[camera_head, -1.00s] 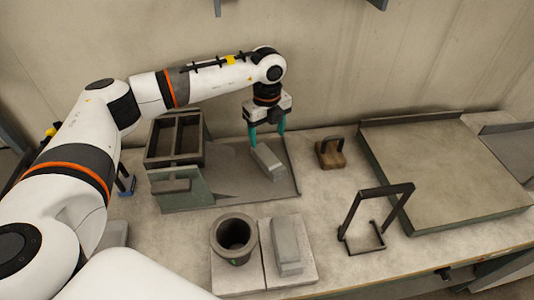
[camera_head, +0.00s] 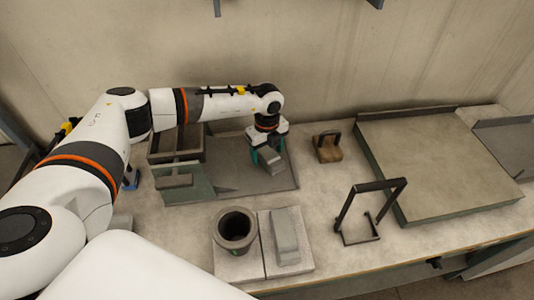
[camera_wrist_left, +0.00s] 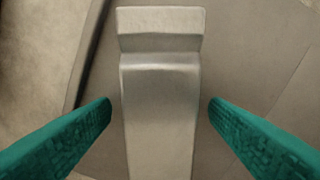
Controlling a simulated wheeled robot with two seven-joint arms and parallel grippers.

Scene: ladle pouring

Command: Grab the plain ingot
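A plain grey ingot (camera_head: 273,165) lies on the flat grey tray (camera_head: 231,178) in the head view, under my left gripper. In the left wrist view the ingot (camera_wrist_left: 160,120) runs up the middle, with a step near its far end. My left gripper (camera_head: 267,157) is open, with its teal fingers low on either side of the ingot. The wrist view shows a gap between each finger and the ingot. A second grey ingot-shaped piece (camera_head: 286,237) lies on a pale block at the front. My right gripper is not in view.
A dark crucible (camera_head: 236,230) stands left of the second piece. A green and grey divided box (camera_head: 184,184) stands left of the tray. A brown handled block (camera_head: 327,149), a dark metal frame (camera_head: 343,214) and a large flat plate (camera_head: 440,165) are to the right.

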